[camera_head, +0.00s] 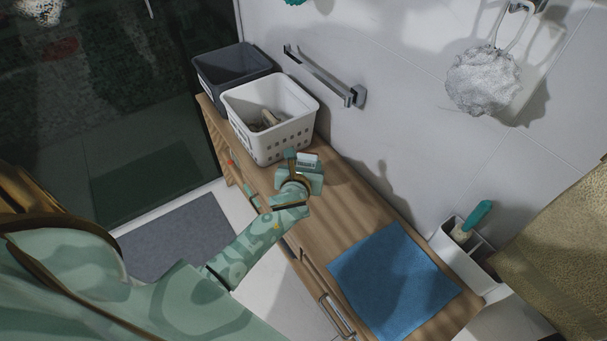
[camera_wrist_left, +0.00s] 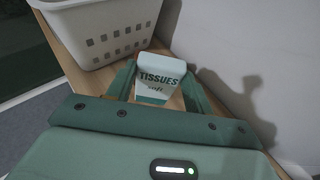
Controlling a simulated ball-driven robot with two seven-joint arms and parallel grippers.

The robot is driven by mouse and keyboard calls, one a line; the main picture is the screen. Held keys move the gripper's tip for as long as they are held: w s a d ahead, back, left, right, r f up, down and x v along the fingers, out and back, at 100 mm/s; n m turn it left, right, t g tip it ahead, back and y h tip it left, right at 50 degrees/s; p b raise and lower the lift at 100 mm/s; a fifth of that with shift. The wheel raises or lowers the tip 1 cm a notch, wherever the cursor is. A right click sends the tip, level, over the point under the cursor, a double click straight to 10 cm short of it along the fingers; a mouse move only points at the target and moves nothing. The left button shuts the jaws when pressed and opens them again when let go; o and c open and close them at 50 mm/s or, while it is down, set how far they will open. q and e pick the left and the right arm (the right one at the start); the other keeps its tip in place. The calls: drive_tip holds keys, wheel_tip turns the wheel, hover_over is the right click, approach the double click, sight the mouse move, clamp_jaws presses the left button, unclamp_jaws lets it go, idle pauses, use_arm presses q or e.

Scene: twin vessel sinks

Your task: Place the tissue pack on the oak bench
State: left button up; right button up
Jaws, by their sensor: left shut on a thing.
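The tissue pack (camera_wrist_left: 160,76) is a small white pack with a pale green end, lettered "TISSUES soft". My left gripper (camera_wrist_left: 158,88) is shut on it, with one green finger on each side. In the head view the tissue pack (camera_head: 308,160) shows small at the tip of my left gripper (camera_head: 303,166), over the oak bench (camera_head: 335,205). The bench is a long wooden top along the wall. I cannot tell whether the pack touches the wood. My right gripper is not in view.
A white perforated basket (camera_head: 284,140) with things inside stands just behind the pack, and a dark grey bin (camera_head: 232,66) stands beyond it. A blue cloth (camera_head: 394,280) lies on the near part of the bench. Bare wood lies between basket and cloth. A towel bar (camera_head: 325,76) juts from the wall.

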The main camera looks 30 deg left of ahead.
use_arm(q)
drive_tip(key=shift+w+a+f+b, duration=0.25)
drive_tip(key=shift+w+a+f, duration=0.1)
drive_tip(key=shift+f, duration=0.25)
drive_tip(key=shift+w+a+f+b, duration=0.2)
drive_tip(key=shift+w+a+f, duration=0.1)
drive_tip(key=shift+f, duration=0.25)
drive_tip(key=f+b, duration=0.1)
drive_tip(key=f, duration=0.1)
drive_tip(key=f+b, duration=0.2)
drive_tip(key=shift+w+a, duration=0.1)
drive_tip(key=shift+a, duration=0.1)
drive_tip(key=shift+r, duration=0.3)
drive_tip(key=shift+f, duration=0.1)
drive_tip(key=o, duration=0.9)
drive_tip(key=shift+f, duration=0.1)
drive_tip(key=shift+o, duration=0.2)
